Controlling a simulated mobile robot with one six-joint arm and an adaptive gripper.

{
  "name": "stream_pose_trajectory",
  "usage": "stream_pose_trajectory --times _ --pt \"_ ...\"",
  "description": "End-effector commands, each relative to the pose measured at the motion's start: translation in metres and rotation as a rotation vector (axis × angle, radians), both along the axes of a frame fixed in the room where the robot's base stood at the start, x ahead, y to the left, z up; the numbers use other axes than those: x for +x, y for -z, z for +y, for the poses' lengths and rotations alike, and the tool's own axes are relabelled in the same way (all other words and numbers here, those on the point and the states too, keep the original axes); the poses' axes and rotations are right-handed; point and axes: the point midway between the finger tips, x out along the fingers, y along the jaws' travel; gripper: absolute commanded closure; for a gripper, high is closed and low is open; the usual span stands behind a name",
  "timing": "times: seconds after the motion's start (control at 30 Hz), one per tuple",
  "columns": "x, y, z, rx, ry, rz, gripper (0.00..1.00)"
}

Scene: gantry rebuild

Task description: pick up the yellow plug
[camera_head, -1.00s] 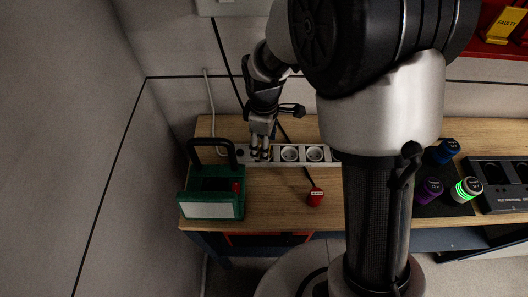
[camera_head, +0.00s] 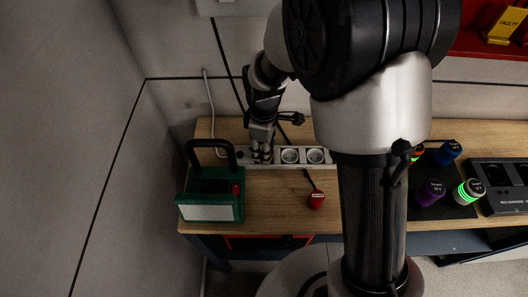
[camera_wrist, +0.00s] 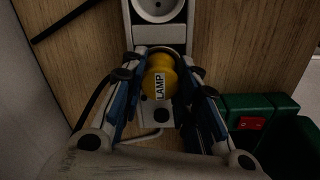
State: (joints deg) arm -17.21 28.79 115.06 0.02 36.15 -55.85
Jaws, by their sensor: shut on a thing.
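The yellow plug (camera_wrist: 160,78) carries a white label reading LAMP and sits at the power strip in the wrist view. My gripper (camera_wrist: 158,88) is shut on it, with one blue-lined finger on each side. In the head view my gripper (camera_head: 262,152) points down at the left part of the white power strip (camera_head: 273,163), which also shows in the wrist view (camera_wrist: 159,36). The plug cannot be made out in the head view, hidden by my gripper. I cannot tell whether the plug is still seated in a socket.
A green box with a black handle (camera_head: 210,207) stands close left of the strip. A red plug (camera_head: 316,199) on a dark cable lies in front of the strip. Blue (camera_head: 448,152) and purple (camera_head: 430,192) cylinders stand at the right. A wall rises on the left.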

Motion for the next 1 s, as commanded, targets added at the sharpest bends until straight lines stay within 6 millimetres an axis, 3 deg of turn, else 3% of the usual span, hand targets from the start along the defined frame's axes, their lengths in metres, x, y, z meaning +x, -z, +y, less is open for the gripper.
stream_pose_trajectory --times 0.13,0.47,0.67,1.0 --pt "0.0 0.0 0.0 0.0 0.0 0.0 0.96" --pt "0.001 -0.011 0.0 0.0 0.0 -0.002 0.96" --pt "0.002 -0.056 0.0 0.002 0.0 -0.007 0.96" --pt "0.001 -0.152 0.0 0.001 0.0 -0.006 0.96"
